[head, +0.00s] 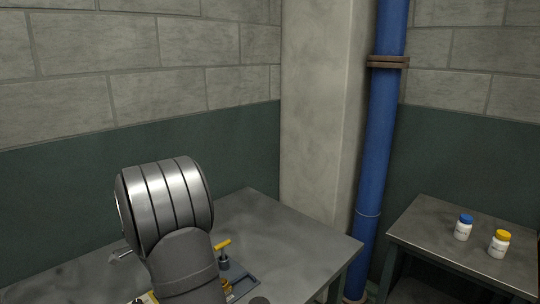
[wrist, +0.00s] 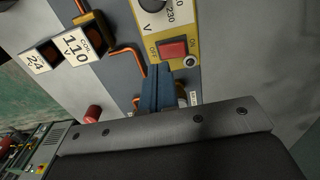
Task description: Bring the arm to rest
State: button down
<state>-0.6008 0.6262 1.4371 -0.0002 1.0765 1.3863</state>
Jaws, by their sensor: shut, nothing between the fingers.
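My gripper (wrist: 160,72) shows in the wrist view with its two blue-grey fingers together and nothing held. Its fingertips are just below a red switch (wrist: 173,49) on a yellow plate; I cannot tell whether they touch the plate. In the head view my arm stands bent over the left metal table (head: 300,250) and hides part of it. The gripper itself cannot be made out there.
A yellow-handled part (head: 223,246) stands on the table beside my arm. The wrist view shows a 110 V label (wrist: 78,46), a 24 V label (wrist: 37,62) and copper-coloured tubes. Blue-capped (head: 463,228) and yellow-capped (head: 499,244) bottles stand on the right table. A blue pipe (head: 380,130) rises between the tables.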

jog(key=s+d+r, duration=0.1)
jog(key=s+r, duration=0.4)
jog(key=r, duration=0.7)
jog(key=s+d+r, duration=0.1)
jog(key=s+r, duration=0.3)
jog(key=r, duration=0.9)
jog(key=shift+s+d+f, duration=0.1)
jog(key=shift+d+f, duration=0.05)
jog(key=shift+f, duration=1.15)
jog(key=shift+s+d+f, duration=0.1)
jog(key=shift+d+f, duration=0.05)
jog(key=shift+f, duration=1.1)
